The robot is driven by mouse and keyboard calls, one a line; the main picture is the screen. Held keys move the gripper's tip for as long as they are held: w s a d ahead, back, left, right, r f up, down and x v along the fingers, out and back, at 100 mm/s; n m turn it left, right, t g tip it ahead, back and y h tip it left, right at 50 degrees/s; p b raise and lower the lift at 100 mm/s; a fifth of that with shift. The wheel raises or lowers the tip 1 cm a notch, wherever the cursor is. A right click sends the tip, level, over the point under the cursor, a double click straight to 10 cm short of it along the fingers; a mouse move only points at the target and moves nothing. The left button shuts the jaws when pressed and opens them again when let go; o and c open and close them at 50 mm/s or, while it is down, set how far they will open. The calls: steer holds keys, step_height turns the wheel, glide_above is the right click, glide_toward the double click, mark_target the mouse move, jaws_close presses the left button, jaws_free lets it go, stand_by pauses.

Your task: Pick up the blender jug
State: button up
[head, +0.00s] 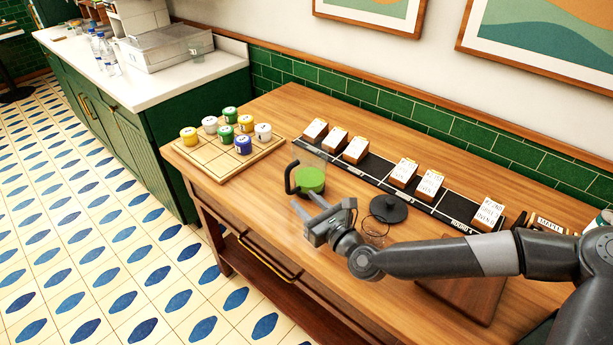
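The blender jug (311,180) stands upright on the wooden table. It is clear, with green contents and a black handle (291,177) on its left side. My gripper (304,200) is just in front of the jug in the picture, with its two fingers apart and nothing seen between them. The fingers point up and left, towards the area below the handle. I cannot tell the exact gap between the fingertips and the jug, but the gripper does not hold it.
A round black lid-like piece (389,209) lies right of the jug. Behind is a black strip (382,172) with several card-topped wooden blocks. A wooden board (205,163) with several coloured jars stands left. A brown board (470,292) lies under my arm. The table's front edge is near.

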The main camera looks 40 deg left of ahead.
mark_target(289, 187)
steer(key=shift+a+f, duration=0.2)
steer(key=shift+f, duration=0.15)
steer(key=shift+x, duration=5.2)
steer(key=shift+c, duration=0.2)
jaws_close()
steer(key=shift+r, duration=0.1)
